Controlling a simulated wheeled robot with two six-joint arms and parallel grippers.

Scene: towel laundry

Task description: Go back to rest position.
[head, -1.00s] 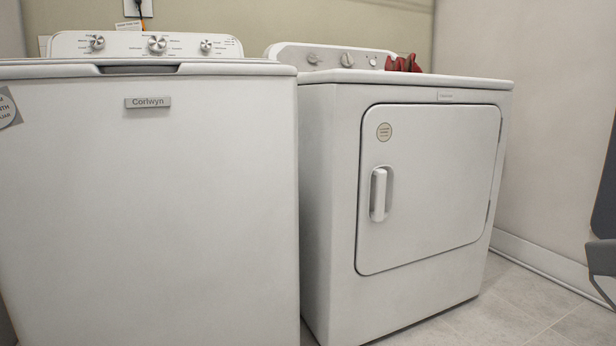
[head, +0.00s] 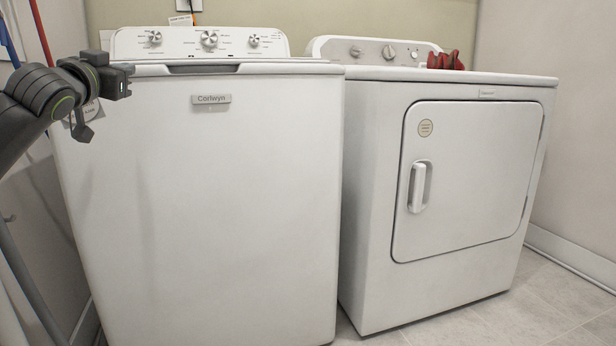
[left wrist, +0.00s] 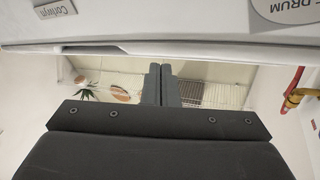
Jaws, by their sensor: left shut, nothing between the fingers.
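My left arm comes in from the left in the head view, and its dark gripper (head: 121,76) is in front of the washer's upper left corner, with nothing held. In the left wrist view its two fingers (left wrist: 161,86) lie together, shut and empty. The white washer (head: 200,190), with a "Corlwyn" badge, stands in front of me. It also shows upside down across the top of the left wrist view (left wrist: 150,28). My right gripper is not in view.
The white dryer (head: 465,180) stands to the right, its door shut. A red cloth-like thing (head: 446,60) lies on its top at the back. Red and blue poles (head: 41,35) lean at the left wall. Floor (head: 560,300) is clear at the right.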

